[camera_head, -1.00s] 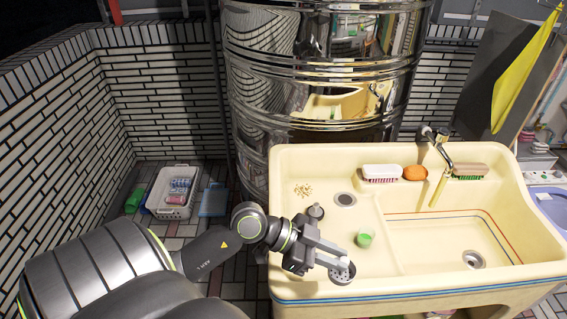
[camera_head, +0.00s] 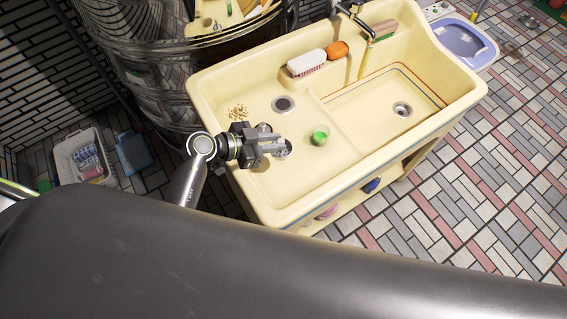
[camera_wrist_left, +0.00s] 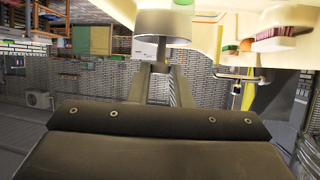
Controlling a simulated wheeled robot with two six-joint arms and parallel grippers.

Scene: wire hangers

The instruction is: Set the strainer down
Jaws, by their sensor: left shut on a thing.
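The strainer (camera_head: 283,151) is a small round grey metal piece over the left part of the cream sink (camera_head: 262,183). It shows larger in the left wrist view (camera_wrist_left: 162,24) as a grey cylinder at the fingertips. My left gripper (camera_head: 276,147) is shut on it, left of a small green cup (camera_head: 320,135). Whether the strainer touches the sink surface, I cannot tell. The gripper partly hides it in the head view. A dark drain hole (camera_head: 283,104) lies behind it. My right gripper is not in view.
A white brush (camera_head: 306,63), an orange sponge (camera_head: 337,49) and a tap (camera_head: 356,20) are along the sink's back. Small tan bits (camera_head: 238,112) lie at the left. The right basin (camera_head: 375,100) is clear. My dark arm link covers the bottom of the head view.

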